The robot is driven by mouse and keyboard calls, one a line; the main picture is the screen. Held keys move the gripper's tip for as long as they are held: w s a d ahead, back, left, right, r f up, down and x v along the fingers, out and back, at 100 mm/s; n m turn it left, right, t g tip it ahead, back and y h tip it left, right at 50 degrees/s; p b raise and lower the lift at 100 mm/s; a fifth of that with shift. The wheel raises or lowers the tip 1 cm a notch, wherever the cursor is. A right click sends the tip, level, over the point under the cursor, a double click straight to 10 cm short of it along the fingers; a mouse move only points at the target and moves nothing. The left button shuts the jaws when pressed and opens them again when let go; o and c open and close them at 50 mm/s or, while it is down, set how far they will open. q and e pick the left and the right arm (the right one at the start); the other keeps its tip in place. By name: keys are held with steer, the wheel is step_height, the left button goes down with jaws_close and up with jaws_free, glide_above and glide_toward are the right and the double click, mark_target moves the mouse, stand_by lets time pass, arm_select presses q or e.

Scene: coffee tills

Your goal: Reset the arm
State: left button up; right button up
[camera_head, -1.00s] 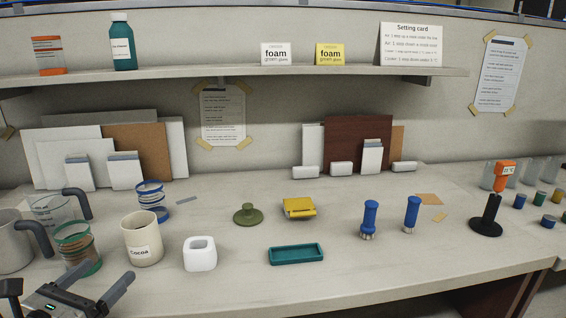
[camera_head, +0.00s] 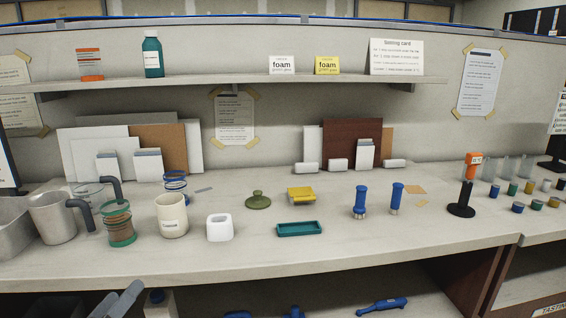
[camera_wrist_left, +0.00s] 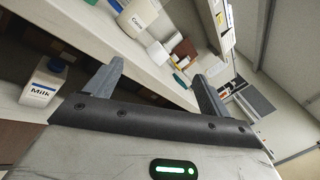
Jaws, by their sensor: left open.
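My left gripper (camera_head: 118,302) is at the bottom left of the head view, in front of and below the counter's front edge. Only its grey fingers show there. In the left wrist view its two fingers (camera_wrist_left: 152,85) stand wide apart with nothing between them. The gripper is open and touches no object that I can see. My right gripper is in neither view.
The counter (camera_head: 330,262) holds a cocoa jar (camera_head: 172,215), a white cup (camera_head: 219,228), a teal tray (camera_head: 299,229) and two blue-handled tools (camera_head: 360,202). A milk bottle (camera_wrist_left: 44,82) stands below the counter, left of my gripper in the wrist view. The counter's front strip is clear.

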arm_select(q)
steer(key=s+d+f+n+g, duration=0.4)
steer(key=d+f+n, duration=0.5)
steer(key=n, duration=0.5)
steer(key=s+d+f+n+g, duration=0.4)
steer(key=s+d+f+n, duration=0.5)
steer(key=n, duration=0.5)
steer(key=shift+f+g, duration=0.3)
steer(key=shift+f, duration=0.2)
